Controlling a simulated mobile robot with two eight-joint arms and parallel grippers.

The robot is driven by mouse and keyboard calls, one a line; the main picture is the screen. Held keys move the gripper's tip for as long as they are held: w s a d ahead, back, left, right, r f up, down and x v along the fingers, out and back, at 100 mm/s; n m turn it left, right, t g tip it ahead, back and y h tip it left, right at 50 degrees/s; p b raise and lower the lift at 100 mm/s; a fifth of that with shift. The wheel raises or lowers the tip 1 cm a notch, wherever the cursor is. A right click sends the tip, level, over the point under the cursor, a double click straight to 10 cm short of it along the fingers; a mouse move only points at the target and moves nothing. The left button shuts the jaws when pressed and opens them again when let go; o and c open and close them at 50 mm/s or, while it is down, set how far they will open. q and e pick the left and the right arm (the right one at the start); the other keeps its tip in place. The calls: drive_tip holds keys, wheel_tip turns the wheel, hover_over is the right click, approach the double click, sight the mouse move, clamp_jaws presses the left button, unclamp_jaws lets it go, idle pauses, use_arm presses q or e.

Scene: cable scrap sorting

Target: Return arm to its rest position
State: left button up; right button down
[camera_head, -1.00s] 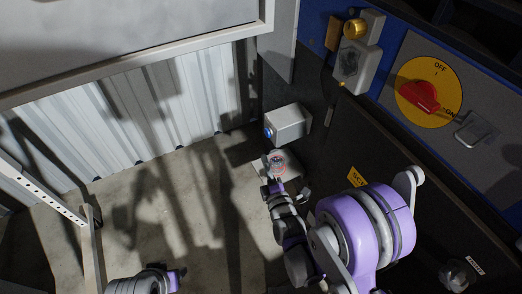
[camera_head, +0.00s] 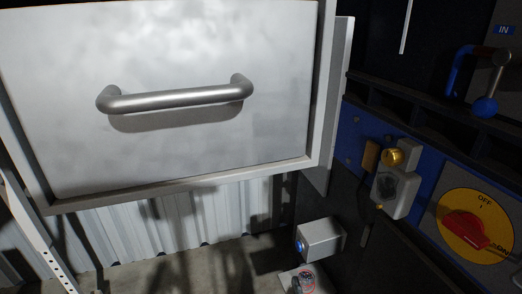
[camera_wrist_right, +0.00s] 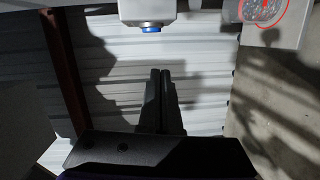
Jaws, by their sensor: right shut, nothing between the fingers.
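My right gripper (camera_wrist_right: 164,78) shows in the right wrist view, its two dark fingers together with nothing between them. It points toward pale corrugated sheet and stands apart from the things around it. In the head view I cannot clearly make out either gripper or arm. My left gripper is in neither current view.
A grey box with a blue button (camera_head: 319,239) is mounted low on the dark panel; it also shows in the wrist view (camera_wrist_right: 148,12). Below it is a red-ringed clear item (camera_head: 303,281).

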drive_tip(key=s+d+m+g+h, duration=0.1)
drive_tip(key=s+d+m+g, duration=0.1)
drive_tip(key=s+m+g, duration=0.35)
drive_tip(key=s+d+m+g, duration=0.25)
drive_tip(key=s+m, duration=0.35)
drive_tip(key=s, duration=0.5)
drive_tip(key=s+d+m+g+h, duration=0.1)
drive_tip(key=s+d+m+g, duration=0.1)
drive_tip(key=s+m+g, duration=0.5)
use_arm(q)
wheel_tip(320, 180, up, 24)
drive_tip(key=w+t+p, duration=0.1)
drive_tip(key=p, duration=2)
drive_tip(key=shift+w, duration=0.2)
use_arm(e)
wheel_tip(320, 180, up, 24)
drive_tip(key=t, duration=0.3)
drive_tip(key=shift+s+f, duration=0.2)
drive_tip(key=shift+s, duration=0.1)
use_arm(q)
drive_tip(key=shift+s+r, duration=0.1)
drive_tip(key=shift+s, duration=0.05)
use_arm(e)
drive_tip(key=shift+s+n, duration=0.15)
drive_tip(key=shift+n, duration=0.1)
